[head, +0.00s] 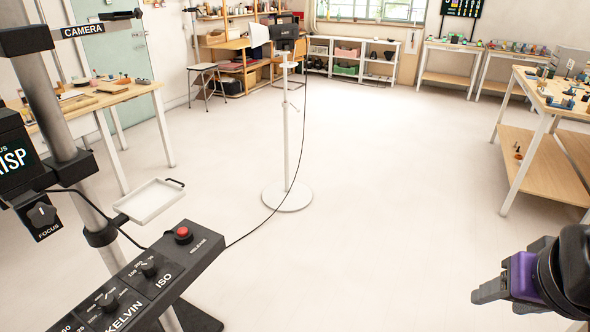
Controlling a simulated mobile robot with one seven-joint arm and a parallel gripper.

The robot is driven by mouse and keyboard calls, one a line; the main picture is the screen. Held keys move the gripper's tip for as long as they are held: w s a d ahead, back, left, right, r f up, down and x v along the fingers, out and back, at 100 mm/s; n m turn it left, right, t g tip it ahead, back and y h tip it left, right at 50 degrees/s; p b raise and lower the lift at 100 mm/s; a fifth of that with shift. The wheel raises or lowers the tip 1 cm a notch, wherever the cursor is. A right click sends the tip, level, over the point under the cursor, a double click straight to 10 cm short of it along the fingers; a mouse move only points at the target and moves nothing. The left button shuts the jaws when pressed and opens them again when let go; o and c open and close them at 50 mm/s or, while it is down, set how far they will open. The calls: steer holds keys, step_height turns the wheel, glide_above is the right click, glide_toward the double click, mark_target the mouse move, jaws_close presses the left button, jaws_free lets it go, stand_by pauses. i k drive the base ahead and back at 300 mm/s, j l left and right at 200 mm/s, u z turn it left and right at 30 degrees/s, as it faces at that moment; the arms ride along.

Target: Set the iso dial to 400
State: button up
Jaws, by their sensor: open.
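The ISO dial (149,269) is a small black knob on the dark control panel (204,250) at the lower left. The white word ISO is printed beside it, with small numbers around it. Its setting is too small to tell. My gripper (492,294) is at the lower right edge, open and empty, with grey fingers and a purple body. It is far to the right of the panel and touches nothing.
The KELVIN dial (107,301) and red release button (183,234) flank the ISO dial. A FOCUS knob (41,214) and white tray (150,201) are on the camera stand. A white pole stand (288,150) trails a cable.

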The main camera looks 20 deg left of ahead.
mark_target(149, 268)
steer(key=u, duration=2.3)
steer(key=i+z, duration=0.1)
